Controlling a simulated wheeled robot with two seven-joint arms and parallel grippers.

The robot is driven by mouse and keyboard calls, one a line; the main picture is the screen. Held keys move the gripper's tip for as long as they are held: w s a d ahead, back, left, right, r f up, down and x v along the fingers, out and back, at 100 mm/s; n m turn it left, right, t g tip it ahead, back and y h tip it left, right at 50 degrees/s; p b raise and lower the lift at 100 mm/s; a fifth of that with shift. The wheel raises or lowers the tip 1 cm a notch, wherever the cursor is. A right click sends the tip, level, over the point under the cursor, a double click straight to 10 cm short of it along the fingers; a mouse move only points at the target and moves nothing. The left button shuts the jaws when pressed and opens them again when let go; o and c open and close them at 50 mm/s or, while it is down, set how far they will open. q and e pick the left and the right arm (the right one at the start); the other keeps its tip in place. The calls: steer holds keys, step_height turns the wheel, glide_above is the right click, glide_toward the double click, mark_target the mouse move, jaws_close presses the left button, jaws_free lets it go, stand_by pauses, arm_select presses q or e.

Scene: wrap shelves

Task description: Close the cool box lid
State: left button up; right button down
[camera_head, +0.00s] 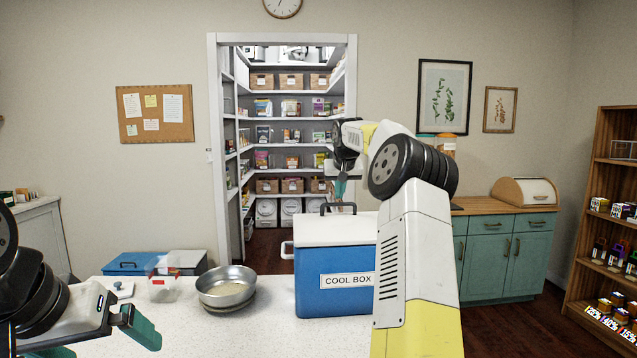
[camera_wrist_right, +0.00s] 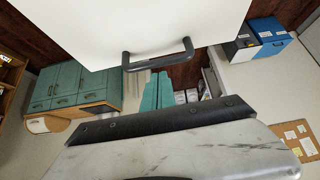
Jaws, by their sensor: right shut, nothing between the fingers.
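The blue cool box (camera_head: 334,299) with its "COOL BOX" label stands on the white counter. Its white lid (camera_head: 322,231) lies over the top and looks flat; I see no clear gap under it. The lid's dark handle (camera_head: 338,206) is at the far edge; the lid (camera_wrist_right: 150,22) and handle (camera_wrist_right: 158,56) also show in the right wrist view. My right gripper (camera_head: 341,195) is shut and empty, fingertips pointing down close to the handle; I cannot tell whether they touch. My left gripper (camera_head: 98,342) is open and empty at the lower left, partly cut off.
A metal bowl (camera_head: 227,285) stands left of the cool box, with a clear container (camera_head: 162,281) and a small white lid (camera_head: 122,289) farther left. A blue box (camera_head: 137,263) sits behind them. Pantry shelves (camera_head: 291,146) are beyond the doorway, a teal cabinet (camera_head: 500,260) at right.

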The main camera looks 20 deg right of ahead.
mark_target(343, 220)
steer(key=shift+s+f, duration=0.1)
steer(key=shift+f, duration=0.15)
steer(key=shift+x, duration=1.05)
steer(key=shift+s+f, duration=0.2)
